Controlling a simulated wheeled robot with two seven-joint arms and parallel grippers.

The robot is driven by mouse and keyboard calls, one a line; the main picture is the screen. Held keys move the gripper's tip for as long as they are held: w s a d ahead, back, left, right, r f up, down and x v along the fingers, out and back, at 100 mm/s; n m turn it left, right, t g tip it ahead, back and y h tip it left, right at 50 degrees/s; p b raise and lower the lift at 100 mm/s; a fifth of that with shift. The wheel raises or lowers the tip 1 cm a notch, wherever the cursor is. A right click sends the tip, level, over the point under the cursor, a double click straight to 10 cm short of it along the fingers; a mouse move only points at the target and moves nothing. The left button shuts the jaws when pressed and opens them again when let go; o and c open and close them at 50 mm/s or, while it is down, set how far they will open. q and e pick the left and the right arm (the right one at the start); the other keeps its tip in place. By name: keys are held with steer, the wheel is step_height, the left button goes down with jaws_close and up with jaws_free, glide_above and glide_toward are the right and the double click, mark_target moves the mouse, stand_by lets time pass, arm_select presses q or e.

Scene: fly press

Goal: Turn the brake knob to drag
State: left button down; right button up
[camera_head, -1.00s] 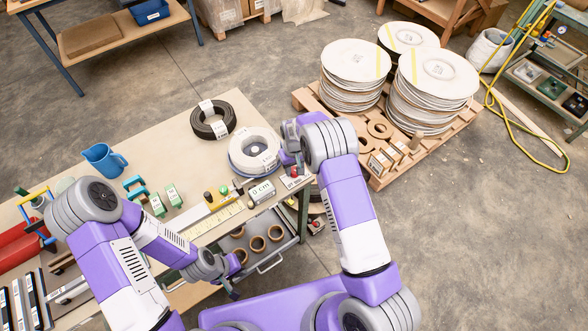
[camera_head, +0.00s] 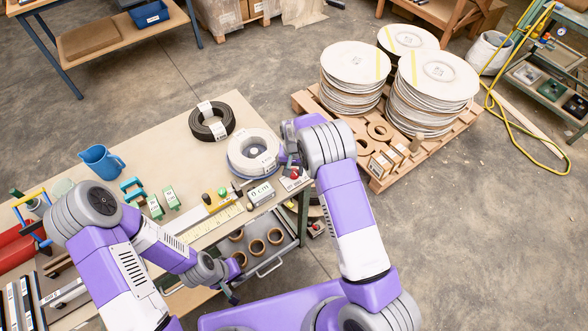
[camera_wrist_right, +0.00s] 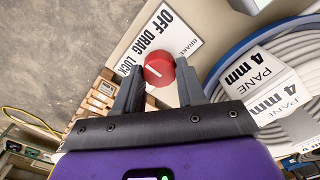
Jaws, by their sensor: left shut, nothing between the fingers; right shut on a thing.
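The red brake knob (camera_wrist_right: 158,70) with a white line on its face sits between the two fingers of my right gripper (camera_wrist_right: 158,82) in the right wrist view. That gripper is shut on it. A white label plate (camera_wrist_right: 160,37) beside the knob reads BRAKE, OFF, DRAG and LOCK. The white line slants toward the plate; I cannot tell exactly which word it points at. In the head view the knob (camera_head: 294,173) shows small at the table's right end, below my right wrist. My left gripper (camera_head: 233,296) is shut and empty, low near the table's front edge.
A white reel (camera_head: 253,152) labelled PANE 4 mm stands beside the knob. A black coil (camera_head: 212,121) lies behind it. A box reading 0 cm (camera_head: 261,193) and a ruler (camera_head: 215,222) lie left of the knob. An open drawer (camera_head: 270,262) with several brown rings juts out below.

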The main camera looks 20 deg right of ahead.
mark_target(294, 171)
steer(key=o, duration=1.1)
steer(key=shift+c, duration=0.2)
step_height(294, 171, up, 8)
steer(key=shift+f+p, duration=0.15)
steer(key=shift+p, duration=0.2)
